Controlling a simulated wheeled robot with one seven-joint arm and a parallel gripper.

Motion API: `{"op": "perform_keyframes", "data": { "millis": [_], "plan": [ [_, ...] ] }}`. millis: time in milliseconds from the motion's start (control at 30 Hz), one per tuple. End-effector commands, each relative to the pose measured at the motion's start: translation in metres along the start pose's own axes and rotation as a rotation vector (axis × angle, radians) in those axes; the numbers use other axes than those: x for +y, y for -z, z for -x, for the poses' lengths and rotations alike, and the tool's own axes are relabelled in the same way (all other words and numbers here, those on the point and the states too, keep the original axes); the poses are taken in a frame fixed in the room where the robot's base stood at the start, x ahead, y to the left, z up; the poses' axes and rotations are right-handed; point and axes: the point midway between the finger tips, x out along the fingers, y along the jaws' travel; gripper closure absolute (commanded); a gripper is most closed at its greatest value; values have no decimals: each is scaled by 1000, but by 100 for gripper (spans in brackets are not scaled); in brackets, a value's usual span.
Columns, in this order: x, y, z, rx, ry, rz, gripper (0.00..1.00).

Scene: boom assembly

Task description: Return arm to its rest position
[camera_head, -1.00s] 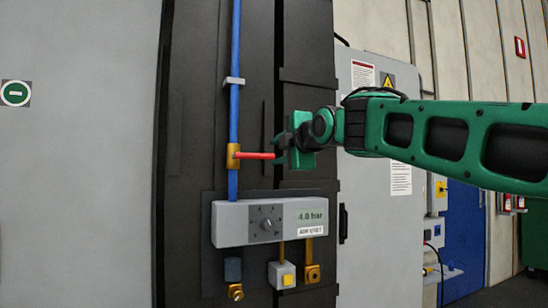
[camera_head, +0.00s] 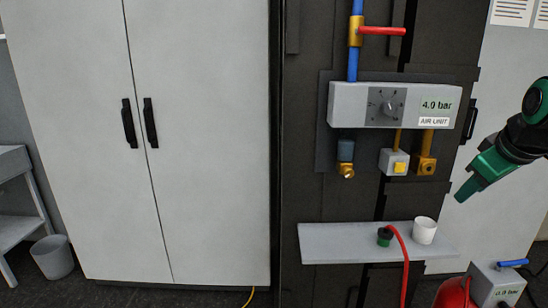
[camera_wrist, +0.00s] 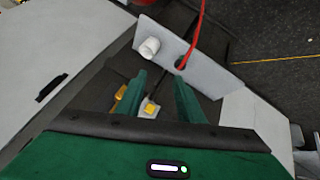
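My gripper (camera_head: 466,192) is at the right of the head view, pointing down and left, with nothing in it. It is right of the wall-mounted air unit (camera_head: 393,104) and apart from it. In the wrist view its two green fingers (camera_wrist: 158,92) stand apart with an empty gap. The red valve handle (camera_head: 382,31) sticks out to the right from the brass valve (camera_head: 355,33) on the blue pipe, above and left of my gripper. The rest of my arm is mostly outside the head view.
Below the air unit is a grey shelf (camera_head: 330,245) with a white cup (camera_head: 424,230) and a green-ended red hose (camera_head: 404,262). A red tank (camera_head: 455,294) and a gauge box (camera_head: 497,284) stand at lower right. A grey cabinet (camera_head: 200,180) fills the left.

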Motion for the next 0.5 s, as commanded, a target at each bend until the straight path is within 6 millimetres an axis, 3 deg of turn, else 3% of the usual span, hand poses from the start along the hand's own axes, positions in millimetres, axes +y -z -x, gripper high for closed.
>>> {"op": "perform_keyframes", "data": {
  "millis": [33,100,300,400,500],
  "plan": [
    [-11,-31,-7,-64,29,-89,66],
    [-28,-73,-14,-159,65,-225,66],
    [-83,-181,-18,-433,125,-593,66],
    [-106,-218,-14,-542,132,-728,66],
    [-121,-241,-9,-615,130,-817,66]
  ]
}}
